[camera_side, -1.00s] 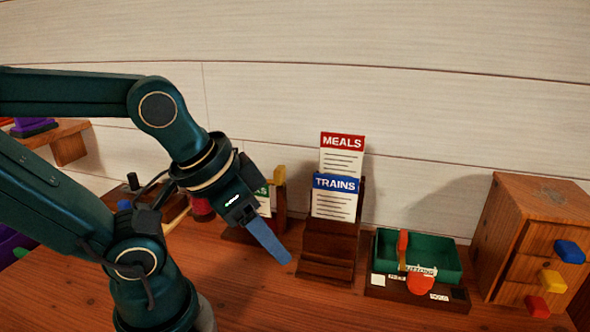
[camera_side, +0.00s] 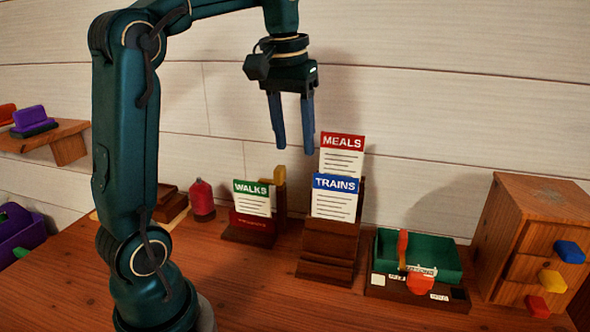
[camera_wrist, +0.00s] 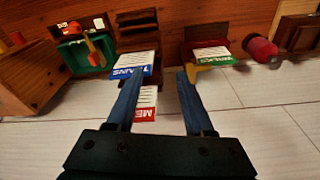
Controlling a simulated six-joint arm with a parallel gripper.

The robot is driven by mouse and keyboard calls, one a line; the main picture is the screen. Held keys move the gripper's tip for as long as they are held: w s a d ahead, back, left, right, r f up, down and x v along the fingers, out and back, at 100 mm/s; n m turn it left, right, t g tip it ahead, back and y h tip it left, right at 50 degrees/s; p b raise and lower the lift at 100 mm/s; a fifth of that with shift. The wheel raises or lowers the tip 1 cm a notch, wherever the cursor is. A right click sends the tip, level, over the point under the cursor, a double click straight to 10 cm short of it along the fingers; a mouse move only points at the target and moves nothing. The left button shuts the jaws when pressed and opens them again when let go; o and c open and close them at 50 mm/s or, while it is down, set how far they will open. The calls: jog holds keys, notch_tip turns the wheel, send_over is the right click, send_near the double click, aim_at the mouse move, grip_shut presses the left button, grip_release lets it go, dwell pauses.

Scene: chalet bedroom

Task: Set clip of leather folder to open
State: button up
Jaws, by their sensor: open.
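My gripper (camera_side: 293,147) is open and empty, its two blue fingers pointing down above the back of the desk, left of the MEALS card. In the wrist view, my gripper (camera_wrist: 160,82) reaches toward the gap between the TRAINS and WALKS cards. No item is clearly recognisable as the leather folder, and its clip cannot be made out. One possible match is the dark red-brown holder (camera_side: 250,238) with the WALKS card (camera_side: 252,198) and a yellow upright piece (camera_side: 280,175); the holder also shows in the wrist view (camera_wrist: 205,33).
A wooden rack (camera_side: 326,272) holds the TRAINS (camera_side: 335,200) and MEALS (camera_side: 341,158) cards. Right of it are a green tray (camera_side: 440,257) with an orange lever (camera_side: 403,248) and a wooden drawer cabinet (camera_side: 518,225). A red spool (camera_side: 202,197) stands left. The front desk is clear.

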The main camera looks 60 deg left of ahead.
aim_at(280, 168)
jog(key=a+f+n, duration=0.1)
jog(key=a, duration=0.2)
jog(key=w+a+f+n+g, duration=0.1)
jog(key=a+f, duration=0.3)
jog(key=a, duration=0.1)
jog(key=shift+w+a+n+g+h, duration=0.25)
jog(key=shift+a+n+g+h, duration=0.05)
jog(key=shift+n+h, duration=0.1)
jog(key=shift+f, duration=2.5)
grip_shut()
